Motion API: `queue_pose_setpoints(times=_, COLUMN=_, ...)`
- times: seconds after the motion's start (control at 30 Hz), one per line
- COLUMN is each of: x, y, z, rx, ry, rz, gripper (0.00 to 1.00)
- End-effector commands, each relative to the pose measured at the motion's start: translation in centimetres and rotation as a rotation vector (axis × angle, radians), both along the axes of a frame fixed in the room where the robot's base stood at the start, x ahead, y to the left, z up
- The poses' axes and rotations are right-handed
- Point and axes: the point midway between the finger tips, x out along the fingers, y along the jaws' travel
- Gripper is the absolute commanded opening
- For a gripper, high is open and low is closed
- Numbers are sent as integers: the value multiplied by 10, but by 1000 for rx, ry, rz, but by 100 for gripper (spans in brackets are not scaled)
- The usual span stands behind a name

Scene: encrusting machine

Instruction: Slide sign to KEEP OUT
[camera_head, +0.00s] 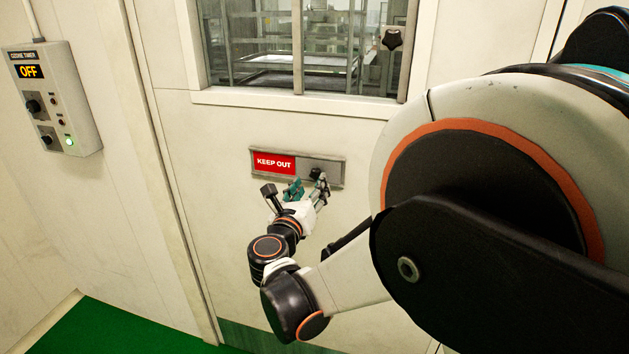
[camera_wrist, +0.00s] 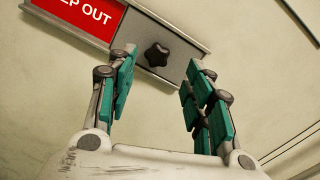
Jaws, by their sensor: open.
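The sign holder (camera_head: 336,181) is a metal frame on the white door below the window. Its left part shows a red panel (camera_head: 274,163) reading KEEP OUT. Its right part is a grey sliding plate (camera_wrist: 180,64) with a dark star-shaped knob (camera_wrist: 157,54). The knob also shows in the head view (camera_head: 316,174). My gripper (camera_head: 307,190) is open, just below the plate. In the wrist view my gripper's teal-padded fingers (camera_wrist: 160,75) are apart, with the knob beyond and between their tips. I cannot tell whether a finger touches the plate.
A window (camera_head: 300,50) with metal racks behind it is above the sign, with a dark knob (camera_head: 392,39) at its right. A control box (camera_head: 54,98) reading OFF hangs on the left wall. The door face around the sign is clear.

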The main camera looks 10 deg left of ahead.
Motion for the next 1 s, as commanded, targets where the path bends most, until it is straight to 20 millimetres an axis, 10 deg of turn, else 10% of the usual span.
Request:
queue_pose_setpoints(times=0.43, x=-64, y=5, z=0, rx=0, ry=0, rz=0, gripper=47)
queue_pose_setpoints(times=0.83, x=-64, y=2, z=0, rx=7, ry=3, rz=-8, gripper=47)
queue_pose_setpoints(times=1.0, x=-37, y=-48, z=6, rx=141, ry=50, rz=-117, gripper=47)
